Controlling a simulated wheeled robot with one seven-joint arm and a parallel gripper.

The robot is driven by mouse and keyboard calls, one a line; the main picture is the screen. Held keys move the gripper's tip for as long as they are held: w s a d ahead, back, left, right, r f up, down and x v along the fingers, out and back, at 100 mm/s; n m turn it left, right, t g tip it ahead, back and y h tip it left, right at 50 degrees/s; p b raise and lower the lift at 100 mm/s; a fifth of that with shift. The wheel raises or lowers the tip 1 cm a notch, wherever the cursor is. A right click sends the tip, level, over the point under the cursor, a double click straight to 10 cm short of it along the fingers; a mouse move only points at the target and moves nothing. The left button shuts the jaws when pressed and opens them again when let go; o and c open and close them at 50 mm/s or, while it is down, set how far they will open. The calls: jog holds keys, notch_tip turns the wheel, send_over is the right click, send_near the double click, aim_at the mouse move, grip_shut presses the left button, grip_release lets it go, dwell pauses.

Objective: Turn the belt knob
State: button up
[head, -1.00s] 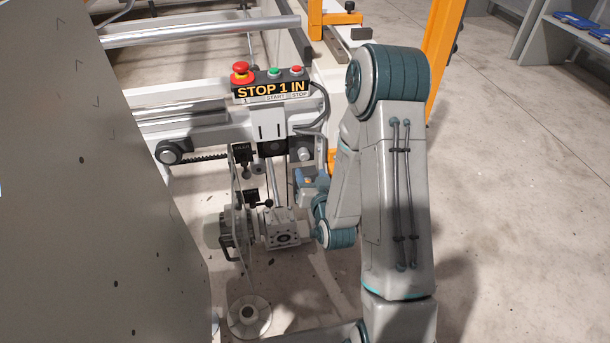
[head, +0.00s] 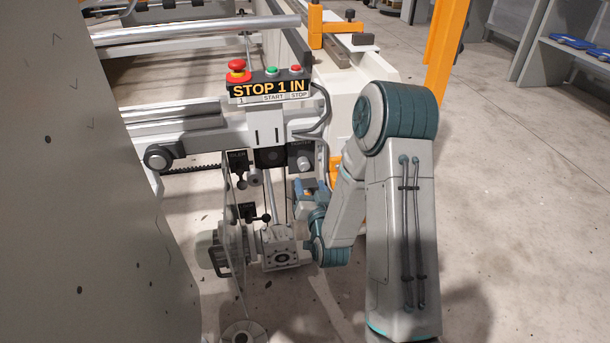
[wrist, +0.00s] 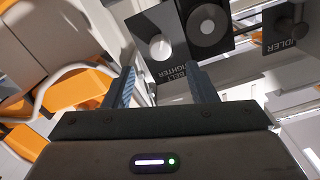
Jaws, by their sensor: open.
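The belt knob (wrist: 160,47) is a pale silver round knob on a dark grey plate lettered BELT and TIGHTER in the wrist view. In the head view the knob (head: 304,163) sits on the right of the machine's front, below the STOP 1 IN panel. My gripper (wrist: 162,76) is open and empty. In the wrist view its two blue-grey fingers stand apart, with the knob beyond and between their tips, showing no contact. In the head view my gripper (head: 304,194) is just below the knob, partly hidden by my arm.
A black round part (wrist: 208,25) is right beside the knob, with an IDLER plate (wrist: 284,30) farther right. The button panel (head: 268,88) with a red emergency stop overhangs the knob. A gearbox (head: 281,247) is below. A grey panel (head: 75,180) fills the left; floor is open at right.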

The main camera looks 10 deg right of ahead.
aim_at(305, 167)
jog(key=w+b, duration=0.1)
jog(key=w, duration=0.7)
jog(key=shift+b, duration=0.35)
jog(key=c, duration=1)
